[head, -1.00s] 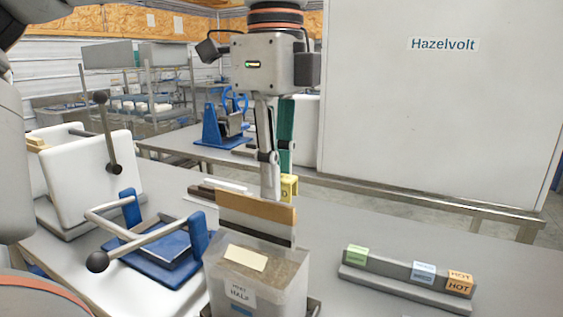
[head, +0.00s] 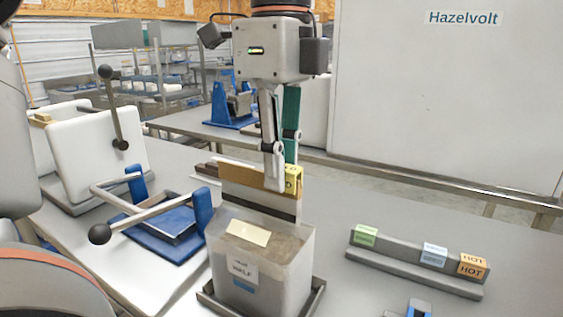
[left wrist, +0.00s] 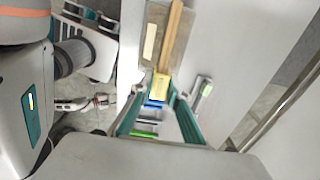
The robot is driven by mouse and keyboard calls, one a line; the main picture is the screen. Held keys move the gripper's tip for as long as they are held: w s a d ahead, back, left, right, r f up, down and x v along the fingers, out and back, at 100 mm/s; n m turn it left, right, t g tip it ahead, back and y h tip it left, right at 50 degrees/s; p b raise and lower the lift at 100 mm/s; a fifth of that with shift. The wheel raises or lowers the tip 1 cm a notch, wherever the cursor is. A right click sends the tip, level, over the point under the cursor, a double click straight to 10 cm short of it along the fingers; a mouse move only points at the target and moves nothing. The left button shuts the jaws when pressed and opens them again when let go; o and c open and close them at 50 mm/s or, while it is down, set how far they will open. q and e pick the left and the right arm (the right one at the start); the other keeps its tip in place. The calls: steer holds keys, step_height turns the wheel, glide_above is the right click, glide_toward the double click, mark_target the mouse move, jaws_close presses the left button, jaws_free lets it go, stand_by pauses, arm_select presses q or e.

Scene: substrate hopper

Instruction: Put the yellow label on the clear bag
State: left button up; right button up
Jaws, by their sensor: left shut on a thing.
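The clear bag (head: 293,262) stands upright on the table, with brown contents, a cream patch and a white printed label on its side. A tan and dark strip (head: 245,180) rises along its top.
A grey rail (head: 415,271) with green, blue and orange labels lies to the right. A blue stand with grey bars (head: 160,238) is left of the bag, and a white box (head: 98,155) is behind that. The table between bag and rail is clear.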

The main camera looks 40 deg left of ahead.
steer(key=shift+s+f, duration=0.15)
steer(key=shift+f, duration=0.1)
arm_select(q)
steer(key=o, duration=0.8)
steer(key=o, duration=0.6)
steer(key=shift+r+p, duration=1.35)
steer(key=shift+r, duration=2.2)
arm_select(e)
step_height(320, 180, up, 6)
steer(key=w+t, duration=0.1)
steer(key=w, duration=0.1)
steer(key=shift+w+f, duration=0.2)
steer(key=shift+w, duration=0.2)
arm_select(q)
steer(key=shift+f, duration=0.1)
